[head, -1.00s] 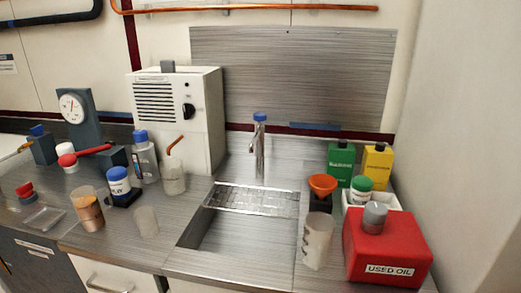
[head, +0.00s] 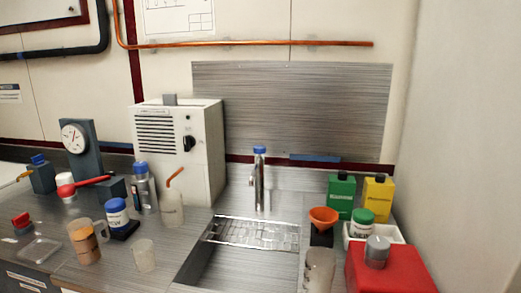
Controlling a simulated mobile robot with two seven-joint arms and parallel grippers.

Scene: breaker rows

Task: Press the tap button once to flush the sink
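The tap (head: 260,184) is a slim metal post standing upright behind the sink. Its button (head: 260,150) is the blue cap on top. The sink basin (head: 240,270) lies in front of it, with a metal rack (head: 252,232) across its back part. Nothing touches the tap or covers the button. Neither of my grippers shows in the head view.
Left of the sink stand a white machine (head: 206,150), a beaker with a copper tube (head: 172,208) and a small cup (head: 145,255). Right of it are an orange funnel (head: 323,216), a clear jug (head: 319,270), a red can (head: 395,272) and green (head: 341,194) and yellow bottles (head: 377,194).

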